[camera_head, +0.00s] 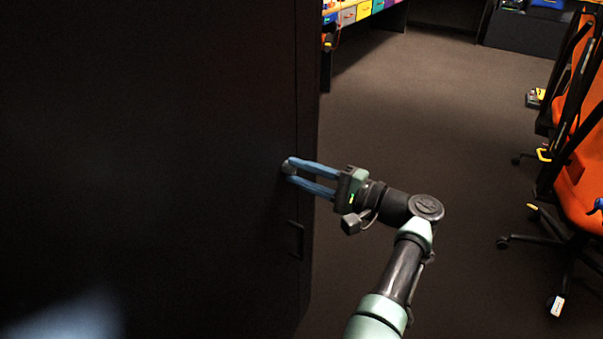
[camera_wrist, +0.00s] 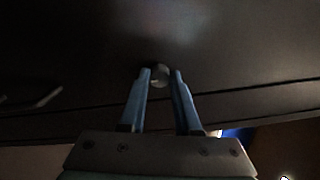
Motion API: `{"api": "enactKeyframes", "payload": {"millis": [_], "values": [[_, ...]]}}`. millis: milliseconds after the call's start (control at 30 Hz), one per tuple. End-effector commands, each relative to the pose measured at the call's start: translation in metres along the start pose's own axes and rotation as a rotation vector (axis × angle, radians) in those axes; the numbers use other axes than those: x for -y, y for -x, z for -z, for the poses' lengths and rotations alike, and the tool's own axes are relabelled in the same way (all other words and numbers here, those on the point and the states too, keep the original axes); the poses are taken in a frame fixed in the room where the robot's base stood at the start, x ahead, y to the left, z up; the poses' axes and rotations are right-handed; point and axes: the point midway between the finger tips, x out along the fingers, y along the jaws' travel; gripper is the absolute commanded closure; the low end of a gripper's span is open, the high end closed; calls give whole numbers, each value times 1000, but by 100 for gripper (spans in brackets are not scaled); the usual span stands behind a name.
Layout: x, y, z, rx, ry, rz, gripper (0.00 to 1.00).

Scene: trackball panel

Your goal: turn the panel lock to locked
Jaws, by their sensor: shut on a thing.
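The panel lock is a small round grey knob (camera_head: 289,168) on the dark panel (camera_head: 180,150), near its right edge in the head view. In the wrist view the knob (camera_wrist: 160,74) sits between the tips of two blue fingers. My gripper (camera_head: 290,170) reaches in from the right and is shut on the knob, one finger on each side. The gripper's tips also show in the wrist view (camera_wrist: 160,76). The fingers hide part of the knob in the head view, and I cannot tell which way the lock is turned.
A dark handle (camera_head: 296,240) sits on the panel below the lock; it shows at the left in the wrist view (camera_wrist: 47,97). Orange chairs (camera_head: 585,170) stand at the far right. Open floor (camera_head: 450,120) lies between panel and chairs. Coloured drawers (camera_head: 362,10) are at the back.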

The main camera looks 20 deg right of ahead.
Motion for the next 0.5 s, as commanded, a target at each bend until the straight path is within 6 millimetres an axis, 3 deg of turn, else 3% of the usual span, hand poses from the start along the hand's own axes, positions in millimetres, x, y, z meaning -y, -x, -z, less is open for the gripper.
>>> {"api": "enactKeyframes", "payload": {"millis": [167,200,367,500], "values": [[0,0,0,-1,2,0,100],[0,0,0,-1,2,0,67],[0,0,0,-1,1,0,38],[0,0,0,-1,0,0,38]]}}
